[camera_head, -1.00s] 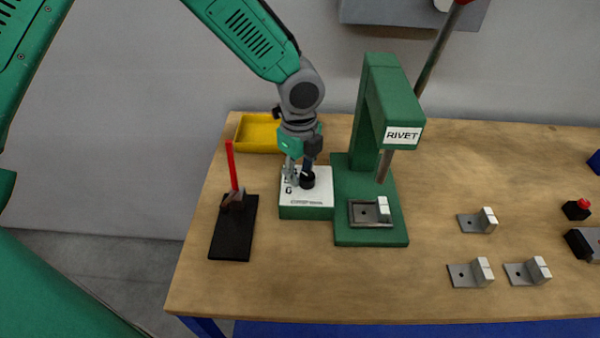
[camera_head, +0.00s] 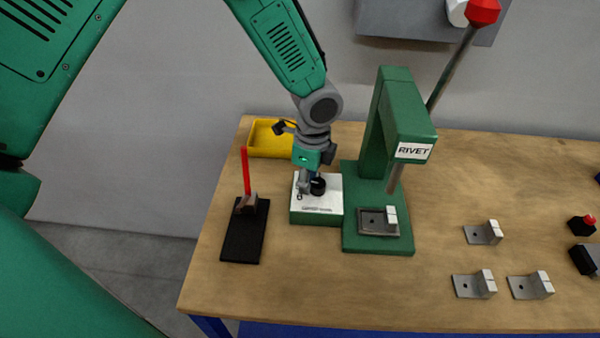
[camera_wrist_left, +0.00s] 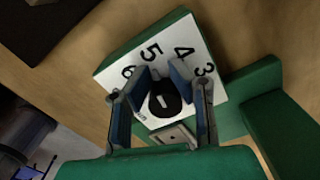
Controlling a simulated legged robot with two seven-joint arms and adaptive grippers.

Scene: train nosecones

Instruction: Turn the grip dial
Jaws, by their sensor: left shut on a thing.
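The grip dial (camera_head: 318,187) is a black round knob on a white-topped green box (camera_head: 316,219) left of the green rivet press. In the left wrist view the dial (camera_wrist_left: 165,100) has a white mark on its face. Numbers 3, 4, 5 and 6 show around it on the white plate (camera_wrist_left: 190,55). My left gripper (camera_head: 311,183) is at the dial from above. In the left wrist view its fingers (camera_wrist_left: 163,93) stand on either side of the dial, shut on it. My right gripper is not in view.
The green rivet press (camera_head: 379,145) stands close on the right, with a bracket (camera_head: 377,222) on its base. A yellow tray (camera_head: 268,140) is behind left. A black stand with a red handle (camera_head: 244,230) is at left. Several brackets (camera_head: 484,233) lie to the right.

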